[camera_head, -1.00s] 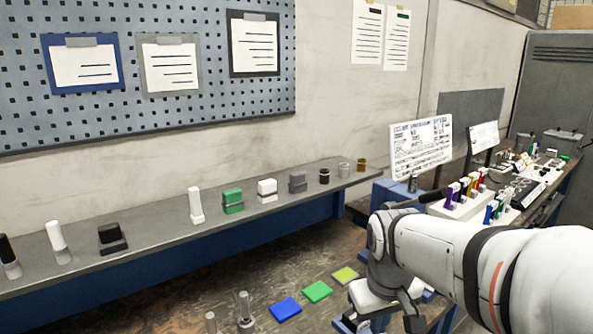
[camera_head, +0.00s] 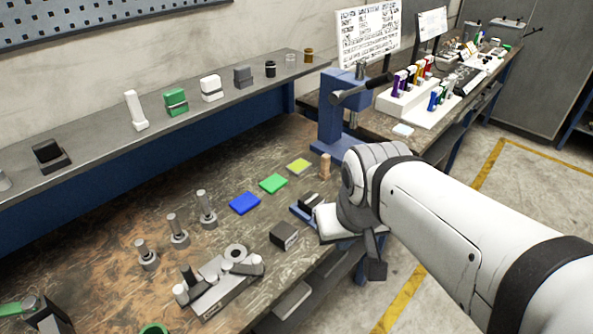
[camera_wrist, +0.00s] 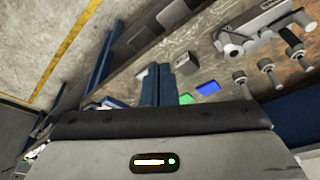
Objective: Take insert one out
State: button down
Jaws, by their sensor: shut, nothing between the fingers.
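No label shows which thing is insert one, so I cannot tell it apart. A grey fixture (camera_head: 215,300) with short upright cylinders and a ring stands at the front of the bench. Several metal posts (camera_head: 206,208) on round bases stand behind it. My gripper (camera_wrist: 157,72) shows in the wrist view as two dark blue fingers side by side, shut and empty above the bench.
Blue (camera_head: 244,203), green (camera_head: 273,183) and yellow (camera_head: 299,167) pads lie on the bench. A dark block (camera_head: 284,236) is near the front edge. A blue press (camera_head: 334,115) with a lever stands behind my wrist. A rear shelf (camera_head: 105,150) holds blocks. The left bench surface is mostly clear.

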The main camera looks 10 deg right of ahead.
aim_at(309, 203)
jog(key=z, duration=0.05)
jog(key=k, duration=1.3)
jog(key=z, duration=0.15)
jog(key=i, duration=1.75)
jog(key=u, duration=0.75)
